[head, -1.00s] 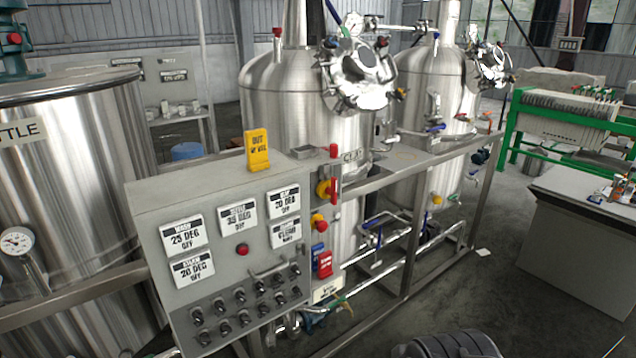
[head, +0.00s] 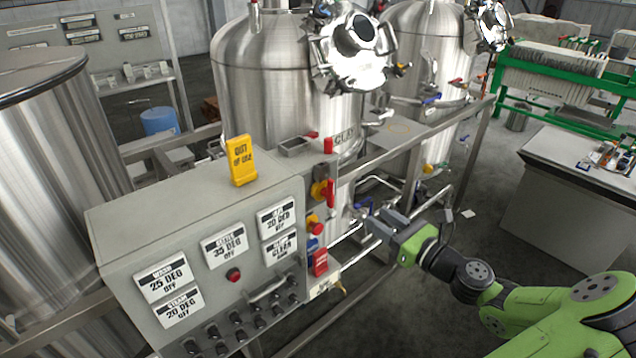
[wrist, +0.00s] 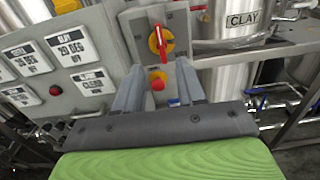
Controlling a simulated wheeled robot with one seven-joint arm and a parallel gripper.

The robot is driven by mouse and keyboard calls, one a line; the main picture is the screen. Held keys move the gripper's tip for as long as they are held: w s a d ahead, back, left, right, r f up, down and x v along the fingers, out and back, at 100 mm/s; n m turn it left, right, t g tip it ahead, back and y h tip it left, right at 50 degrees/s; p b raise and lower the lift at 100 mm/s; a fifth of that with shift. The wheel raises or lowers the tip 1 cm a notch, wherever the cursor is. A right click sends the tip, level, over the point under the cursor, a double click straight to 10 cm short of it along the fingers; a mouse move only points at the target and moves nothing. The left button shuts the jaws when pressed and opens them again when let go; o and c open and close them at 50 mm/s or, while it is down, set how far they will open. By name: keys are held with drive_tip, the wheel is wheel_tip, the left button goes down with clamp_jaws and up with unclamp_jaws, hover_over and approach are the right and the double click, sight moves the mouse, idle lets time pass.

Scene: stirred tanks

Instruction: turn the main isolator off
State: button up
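The main isolator (head: 322,191) is a red handle on a yellow round plate, on the right side of the grey control cabinet (head: 140,235). In the wrist view the isolator (wrist: 161,40) stands ahead of my gripper (wrist: 158,70), with its red handle close to upright. My gripper is open and empty, its two fingers apart and pointing at the cabinet's side. In the head view my gripper (head: 377,224) is to the right of the isolator, apart from it and a little lower.
A red push button on yellow (wrist: 158,81) sits below the isolator. A red tag (head: 320,262) hangs lower. A yellow sign (head: 241,161) stands on the cabinet. Steel rails and pipes (head: 430,148) run behind my gripper. Open floor lies right of the cabinet.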

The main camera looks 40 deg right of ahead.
sight(334, 190)
drive_tip(key=w, duration=1.5)
drive_tip(key=shift+a+f, duration=0.15)
drive_tip(key=shift+a, duration=0.1)
drive_tip(key=shift+s, duration=0.1)
clamp_jaws()
